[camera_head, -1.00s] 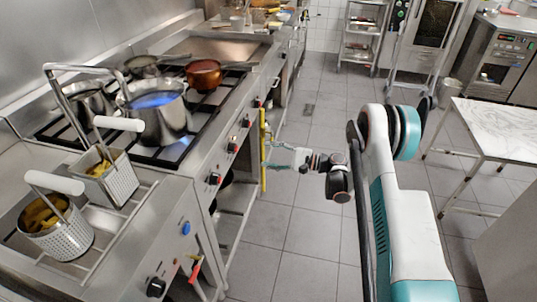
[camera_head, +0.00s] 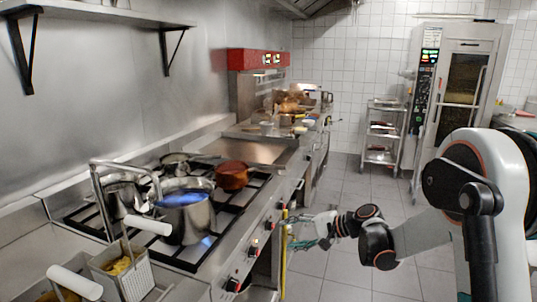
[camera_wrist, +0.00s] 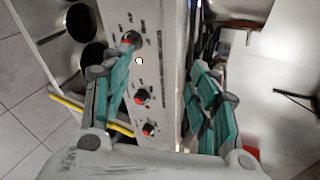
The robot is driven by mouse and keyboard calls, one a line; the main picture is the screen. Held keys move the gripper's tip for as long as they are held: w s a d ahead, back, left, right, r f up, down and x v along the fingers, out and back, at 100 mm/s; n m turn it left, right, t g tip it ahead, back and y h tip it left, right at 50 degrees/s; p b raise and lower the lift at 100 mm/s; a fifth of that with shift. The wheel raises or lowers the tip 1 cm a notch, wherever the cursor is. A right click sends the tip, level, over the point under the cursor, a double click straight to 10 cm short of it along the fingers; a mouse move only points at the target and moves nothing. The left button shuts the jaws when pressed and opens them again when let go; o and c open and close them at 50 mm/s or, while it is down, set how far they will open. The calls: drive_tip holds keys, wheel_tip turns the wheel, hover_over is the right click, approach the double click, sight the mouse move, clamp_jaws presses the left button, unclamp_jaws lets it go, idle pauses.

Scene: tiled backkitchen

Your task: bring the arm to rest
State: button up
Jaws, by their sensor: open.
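My gripper (camera_head: 298,231) is in front of the stove's control panel, at the right of the stove in the head view. It is open, with nothing between its teal-padded fingers. In the wrist view the two fingers (camera_wrist: 165,85) stand apart, with the stove's knobbed panel (camera_wrist: 150,70) behind the gap. My arm reaches in from the right edge of the head view, bent at the elbow. A yellow bar (camera_head: 284,262) runs upright close to the fingers; I cannot tell whether they touch it.
The stove (camera_head: 240,225) carries a steel pot (camera_head: 187,222) and a copper-brown pot (camera_head: 231,176). Fryer baskets (camera_head: 123,278) are at the lower left. A rack trolley (camera_head: 382,150) and a tall oven (camera_head: 457,100) stand at the back. Tiled floor (camera_head: 345,275) is clear in the aisle.

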drive_tip(key=s+d+r+n+h, duration=0.1)
drive_tip(key=s+r+n+h, duration=0.15)
drive_tip(key=s+r, duration=0.45)
drive_tip(key=s+d+n+h, duration=0.2)
drive_tip(key=s+d+h, duration=0.2)
drive_tip(key=s, duration=1)
drive_tip(key=s+d+n+t+h, duration=0.1)
drive_tip(key=s+d+n+h, duration=0.2)
drive_tip(key=s+d, duration=0.4)
drive_tip(key=s+h, duration=0.1)
drive_tip(key=s, duration=0.7)
drive_tip(key=shift+r+n+h, duration=0.35)
